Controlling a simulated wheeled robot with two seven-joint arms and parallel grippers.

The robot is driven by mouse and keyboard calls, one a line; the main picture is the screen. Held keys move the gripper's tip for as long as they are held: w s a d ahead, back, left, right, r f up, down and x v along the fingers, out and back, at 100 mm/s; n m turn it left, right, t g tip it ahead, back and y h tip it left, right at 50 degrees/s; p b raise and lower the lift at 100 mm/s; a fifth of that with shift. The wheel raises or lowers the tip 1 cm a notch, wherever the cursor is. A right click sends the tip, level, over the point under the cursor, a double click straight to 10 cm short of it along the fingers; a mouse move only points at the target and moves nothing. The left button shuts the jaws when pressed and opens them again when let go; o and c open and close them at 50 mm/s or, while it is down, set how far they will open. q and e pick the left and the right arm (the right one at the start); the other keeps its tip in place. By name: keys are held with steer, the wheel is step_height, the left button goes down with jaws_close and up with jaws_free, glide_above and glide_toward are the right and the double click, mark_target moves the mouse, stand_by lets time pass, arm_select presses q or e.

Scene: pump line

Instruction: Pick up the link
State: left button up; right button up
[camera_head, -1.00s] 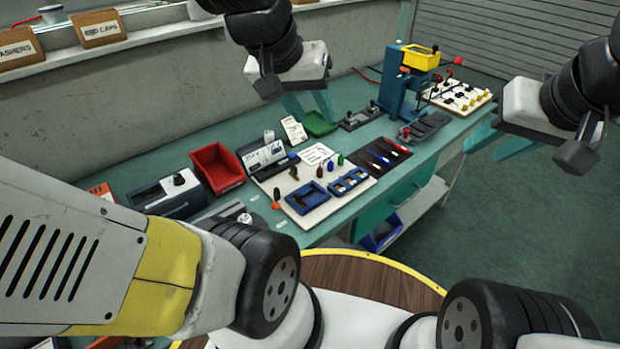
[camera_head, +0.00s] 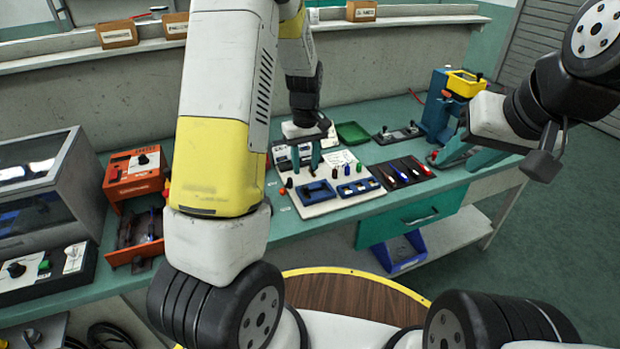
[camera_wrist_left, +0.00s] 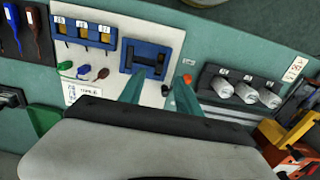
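I cannot tell for certain which part is the link. A dark piece (camera_wrist_left: 150,70) lies in a blue fixture (camera_wrist_left: 133,45) in the left wrist view; the fixture also shows in the head view (camera_head: 316,193), on a white board (camera_head: 327,207). My left gripper (camera_head: 305,164) is above the board, behind the fixture in the head view. Its teal fingers are spread with nothing between them; they also show in the left wrist view (camera_wrist_left: 159,91), pointing toward the fixture. My right gripper (camera_head: 473,155) is open and empty over the right part of the bench.
A blue three-slot holder (camera_head: 359,187) stands beside the fixture. A dark mat (camera_head: 402,172) with several screwdrivers lies to the right. A blue press (camera_head: 438,110) with a yellow top stands further right. Silver cylinders (camera_wrist_left: 245,92) stand in a dark rack near the left gripper.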

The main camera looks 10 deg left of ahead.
mark_target(305, 186)
arm_select(q)
steer(key=f, duration=0.7)
steer(key=shift+w+a+f, duration=0.15)
steer(key=shift+w+f, duration=0.1)
steer(key=shift+f, duration=0.1)
jaws_close()
